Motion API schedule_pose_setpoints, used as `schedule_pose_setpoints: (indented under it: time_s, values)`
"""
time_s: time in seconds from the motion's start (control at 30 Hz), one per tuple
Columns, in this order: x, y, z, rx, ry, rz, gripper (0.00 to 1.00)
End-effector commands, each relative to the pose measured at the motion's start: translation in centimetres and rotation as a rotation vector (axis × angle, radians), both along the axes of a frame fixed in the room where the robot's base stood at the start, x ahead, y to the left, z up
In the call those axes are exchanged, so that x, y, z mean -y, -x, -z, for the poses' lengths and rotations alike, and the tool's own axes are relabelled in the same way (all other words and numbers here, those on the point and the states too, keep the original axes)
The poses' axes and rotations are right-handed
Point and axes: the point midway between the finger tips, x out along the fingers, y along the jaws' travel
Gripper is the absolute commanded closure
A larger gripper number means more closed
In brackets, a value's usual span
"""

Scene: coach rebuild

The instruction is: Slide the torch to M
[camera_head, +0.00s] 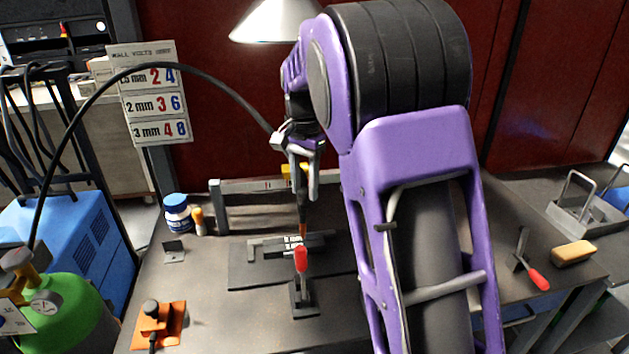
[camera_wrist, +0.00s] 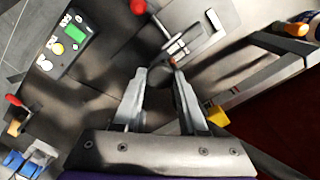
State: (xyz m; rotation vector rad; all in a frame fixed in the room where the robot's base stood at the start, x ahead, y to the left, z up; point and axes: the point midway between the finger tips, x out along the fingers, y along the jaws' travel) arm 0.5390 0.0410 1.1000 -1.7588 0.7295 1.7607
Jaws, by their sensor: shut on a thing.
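My gripper (camera_head: 302,160) is shut on the torch, above the workbench. In the head view the torch's slim dark and orange lower end (camera_head: 302,215) points down at the clamped plates (camera_head: 288,242). A black hose (camera_head: 215,78) arcs from the left to it. In the wrist view the torch (camera_wrist: 161,74) is a dark round shape between the fingertips of my gripper (camera_wrist: 160,84). A grey rail (camera_head: 250,186) runs behind the plates, with small marks and a yellow piece (camera_head: 287,172) beside my gripper. I cannot read an M; my arm hides the rail's right part.
A red-handled clamp (camera_head: 301,262) stands in front of the plates. A blue-lidded jar (camera_head: 177,213) is at left, a green cylinder (camera_head: 60,315) front left. Another red-handled clamp (camera_head: 530,268) and a tan block (camera_head: 573,253) lie right. A lamp (camera_head: 275,20) hangs above.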

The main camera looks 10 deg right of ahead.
Motion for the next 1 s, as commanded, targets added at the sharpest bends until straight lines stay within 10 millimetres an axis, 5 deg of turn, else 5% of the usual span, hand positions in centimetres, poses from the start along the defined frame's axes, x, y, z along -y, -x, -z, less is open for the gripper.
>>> schedule_pose_setpoints:
  time_s: [0.3, 0.73, 0.77, 0.9, 1.0]
  values:
    - [-2.1, -0.1, -0.2, 0.005, -0.001, -0.002, 1.0]
    - [-2.3, -0.1, -0.1, 0.005, -0.001, -0.002, 1.0]
    - [-2.3, -0.1, -0.1, 0.005, -0.001, -0.002, 0.55]
    - [-2.3, -0.1, -0.1, 0.004, 0.0, -0.001, 0.3]
    - [-2.3, -0.1, -0.1, 0.003, 0.0, -0.001, 0.29]
